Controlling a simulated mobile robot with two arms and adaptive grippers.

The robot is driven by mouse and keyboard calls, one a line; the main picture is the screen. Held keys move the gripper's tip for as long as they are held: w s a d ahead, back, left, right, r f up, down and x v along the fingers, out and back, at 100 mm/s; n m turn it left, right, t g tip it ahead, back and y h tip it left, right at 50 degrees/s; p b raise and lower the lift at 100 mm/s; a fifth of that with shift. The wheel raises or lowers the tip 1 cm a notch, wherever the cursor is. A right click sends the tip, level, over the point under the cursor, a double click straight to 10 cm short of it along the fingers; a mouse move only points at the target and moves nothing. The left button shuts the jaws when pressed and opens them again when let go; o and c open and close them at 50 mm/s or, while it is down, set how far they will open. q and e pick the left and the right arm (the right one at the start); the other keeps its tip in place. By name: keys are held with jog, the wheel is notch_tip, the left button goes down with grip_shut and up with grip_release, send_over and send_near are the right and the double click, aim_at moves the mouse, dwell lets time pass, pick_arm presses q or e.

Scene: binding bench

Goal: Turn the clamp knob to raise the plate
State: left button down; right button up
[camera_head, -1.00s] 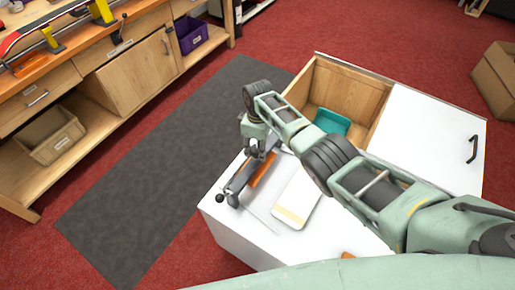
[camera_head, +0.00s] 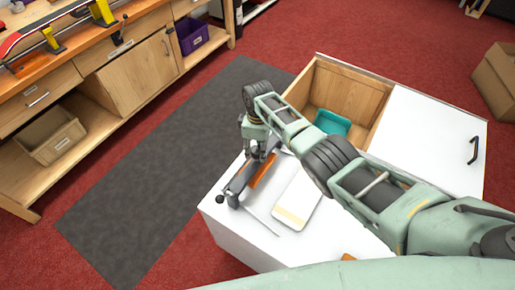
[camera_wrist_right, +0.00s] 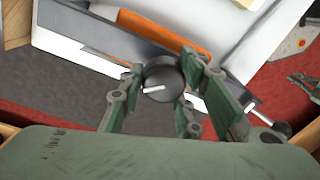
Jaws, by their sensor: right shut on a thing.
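The grey clamp (camera_head: 238,184) stands on the white cabinet top, with an orange bar (camera_head: 264,170) along its side; the bar also shows in the right wrist view (camera_wrist_right: 165,33). The clamp knob (camera_wrist_right: 163,80) is round and dark with a white mark pointing left and slightly down. My right gripper (camera_head: 258,152) is at the clamp's far end. In the right wrist view its fingers (camera_wrist_right: 165,85) are shut around the knob, one on each side. The knob is hidden in the head view. I cannot tell which part is the plate. My left gripper is not in view.
A white pad with a tan band (camera_head: 291,215) and a thin rod (camera_head: 262,220) lie beside the clamp. A black ball handle (camera_head: 220,199) sticks out at its near end. Behind is an open wooden compartment (camera_head: 350,90) with a teal bin (camera_head: 332,122).

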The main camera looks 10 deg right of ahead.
aim_at(258, 147)
jog(key=shift+s+d+f, duration=0.1)
jog(key=shift+d+f, duration=0.05)
jog(key=shift+f, duration=0.05)
jog(key=o, duration=0.9)
jog(key=shift+c, duration=0.2)
jog(key=shift+o, duration=1)
jog(key=shift+w+f, duration=0.1)
jog(key=shift+w, duration=0.15)
jog(key=shift+r, duration=0.75)
notch_tip(258, 147, up, 11)
jog(key=shift+w+f, duration=0.15)
jog(key=shift+w, duration=0.05)
jog(key=shift+o, duration=0.4)
